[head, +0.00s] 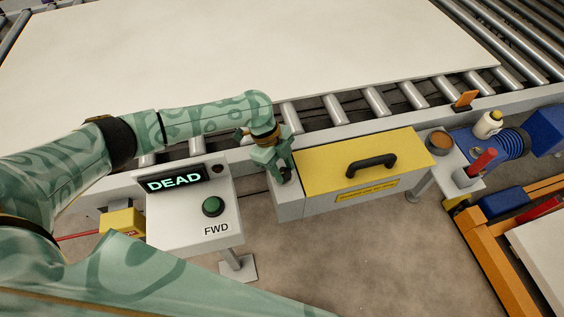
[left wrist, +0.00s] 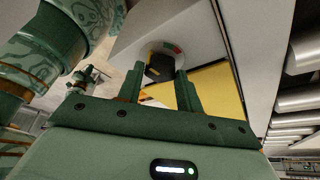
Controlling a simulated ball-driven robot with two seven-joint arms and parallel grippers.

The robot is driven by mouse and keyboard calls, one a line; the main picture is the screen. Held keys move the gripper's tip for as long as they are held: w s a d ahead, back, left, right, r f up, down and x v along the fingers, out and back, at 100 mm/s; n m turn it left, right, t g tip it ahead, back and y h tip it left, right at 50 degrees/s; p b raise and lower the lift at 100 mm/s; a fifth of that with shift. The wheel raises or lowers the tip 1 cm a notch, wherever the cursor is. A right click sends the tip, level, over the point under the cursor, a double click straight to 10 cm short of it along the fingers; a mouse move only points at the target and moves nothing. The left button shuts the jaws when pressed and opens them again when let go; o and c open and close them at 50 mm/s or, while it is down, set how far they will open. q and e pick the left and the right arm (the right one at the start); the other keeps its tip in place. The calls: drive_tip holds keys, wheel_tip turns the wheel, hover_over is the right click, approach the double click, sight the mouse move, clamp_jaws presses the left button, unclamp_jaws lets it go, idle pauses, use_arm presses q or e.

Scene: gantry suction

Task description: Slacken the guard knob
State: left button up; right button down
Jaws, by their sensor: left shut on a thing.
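The yellow guard (head: 375,160) is a lidded box with a black handle (head: 371,165), beside the roller conveyor. My left gripper (head: 279,172) points down at the grey block on the guard's left end. It is shut on the guard knob, which is mostly hidden in the head view. In the left wrist view the black knob (left wrist: 158,68) shows at my fingertips, with a small yellow mark on it. It sits on a round plate (left wrist: 171,49) with red and green marks.
A control box (head: 190,222) left of the guard has a display reading DEAD (head: 174,180) and a green FWD button (head: 213,206). A large white sheet (head: 230,50) lies on the rollers. A white bottle (head: 488,124) and a blue coil (head: 508,143) stand at right.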

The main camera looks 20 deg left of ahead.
use_arm(q)
drive_tip(key=shift+r+n+t+p, duration=0.1)
drive_tip(key=shift+n+t+p, duration=0.3)
drive_tip(key=shift+n+p, duration=0.45)
drive_tip(key=o, duration=1)
drive_tip(key=p+v, duration=0.4)
drive_tip(key=v, duration=1.2)
drive_tip(key=shift+w+a+r, duration=0.1)
drive_tip(key=shift+a, duration=0.05)
